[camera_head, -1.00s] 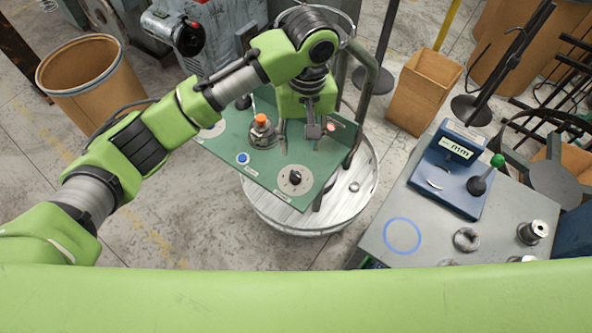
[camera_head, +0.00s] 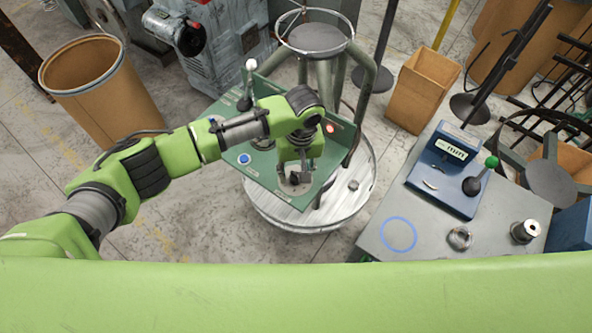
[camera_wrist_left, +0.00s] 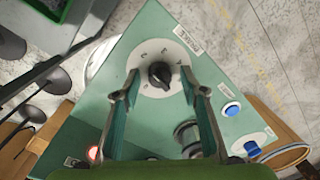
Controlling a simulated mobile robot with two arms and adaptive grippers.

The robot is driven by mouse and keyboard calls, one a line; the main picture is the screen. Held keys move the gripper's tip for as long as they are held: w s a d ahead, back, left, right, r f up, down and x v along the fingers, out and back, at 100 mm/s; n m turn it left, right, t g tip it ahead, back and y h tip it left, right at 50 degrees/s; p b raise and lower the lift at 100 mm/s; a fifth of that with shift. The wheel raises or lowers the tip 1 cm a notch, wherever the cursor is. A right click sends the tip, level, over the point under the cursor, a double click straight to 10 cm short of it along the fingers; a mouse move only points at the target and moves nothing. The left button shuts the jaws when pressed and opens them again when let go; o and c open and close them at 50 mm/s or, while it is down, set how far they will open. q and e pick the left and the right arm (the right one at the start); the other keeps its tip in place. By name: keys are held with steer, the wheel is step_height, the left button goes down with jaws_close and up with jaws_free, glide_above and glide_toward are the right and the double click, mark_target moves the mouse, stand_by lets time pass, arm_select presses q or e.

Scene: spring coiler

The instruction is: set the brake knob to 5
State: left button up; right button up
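The brake knob is taken to be the black pointer knob (camera_wrist_left: 160,74) on a round white dial (camera_wrist_left: 148,58) at the near corner of the green panel (camera_wrist_left: 150,25). The dial's numerals are too small to read surely, and the setting cannot be told. In the head view the knob (camera_head: 295,178) is partly covered by my left gripper (camera_head: 296,182), which points down over it. In the left wrist view the gripper's fingers (camera_wrist_left: 160,78) are apart, one on each side of the knob; contact cannot be told. My right gripper is not in view.
A blue button (camera_wrist_left: 231,109), a blue knob (camera_wrist_left: 250,148) and a red lamp (camera_head: 330,128) sit on the same panel. A white-topped lever (camera_head: 251,65) rises at its back. A grey table (camera_head: 400,235) with a blue gauge (camera_head: 448,170) stands right.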

arm_select(q)
steer(key=shift+c, duration=0.5)
steer(key=c, duration=1)
steer(key=shift+c, duration=0.2)
